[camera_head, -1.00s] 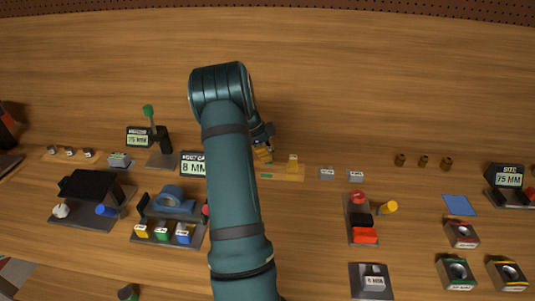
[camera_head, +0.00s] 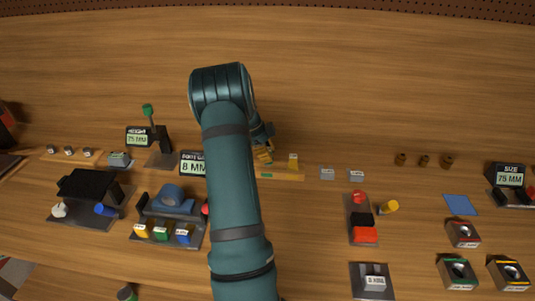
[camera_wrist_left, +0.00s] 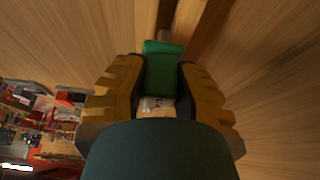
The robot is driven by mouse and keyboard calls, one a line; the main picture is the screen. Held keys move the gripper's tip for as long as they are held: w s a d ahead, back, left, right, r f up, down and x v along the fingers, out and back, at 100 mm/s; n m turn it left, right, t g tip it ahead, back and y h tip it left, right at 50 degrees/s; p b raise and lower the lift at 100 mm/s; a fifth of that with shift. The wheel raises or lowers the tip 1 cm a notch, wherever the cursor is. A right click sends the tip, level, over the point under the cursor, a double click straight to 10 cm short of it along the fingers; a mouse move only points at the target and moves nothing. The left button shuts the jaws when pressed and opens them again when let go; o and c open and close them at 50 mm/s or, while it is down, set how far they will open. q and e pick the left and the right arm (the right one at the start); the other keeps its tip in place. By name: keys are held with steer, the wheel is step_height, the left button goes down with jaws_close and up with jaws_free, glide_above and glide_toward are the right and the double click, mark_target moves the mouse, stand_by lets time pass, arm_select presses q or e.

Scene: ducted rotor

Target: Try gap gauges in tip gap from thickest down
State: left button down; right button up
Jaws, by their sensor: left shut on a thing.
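My left gripper (camera_head: 263,152) is at the left end of a yellow wooden strip (camera_head: 283,174), partly hidden behind my own arm in the head view. In the left wrist view its two yellow-brown fingers (camera_wrist_left: 160,88) are shut on a green block (camera_wrist_left: 163,66) with a pale patch at its near end. I cannot tell whether this block is a gap gauge. A yellow upright piece (camera_head: 293,160) stands on the strip to the right of the gripper. A blue rounded part (camera_head: 172,198) sits on a dark stand, with yellow, green and blue labelled blocks (camera_head: 161,233) in front. My right gripper is not in view.
An 8 MM display (camera_head: 193,164) stands just left of my arm, and a 75 MM display (camera_head: 139,138) farther left. Two grey blocks (camera_head: 328,173) lie right of the strip. A red-and-black stand (camera_head: 362,220) is farther right.

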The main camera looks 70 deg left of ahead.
arm_select(q)
steer(key=shift+f+b, duration=0.95)
steer(key=shift+f, duration=0.2)
stand_by(0.5)
stand_by(0.5)
steer(key=c, duration=0.8)
jaws_free()
steer(key=v, duration=1.2)
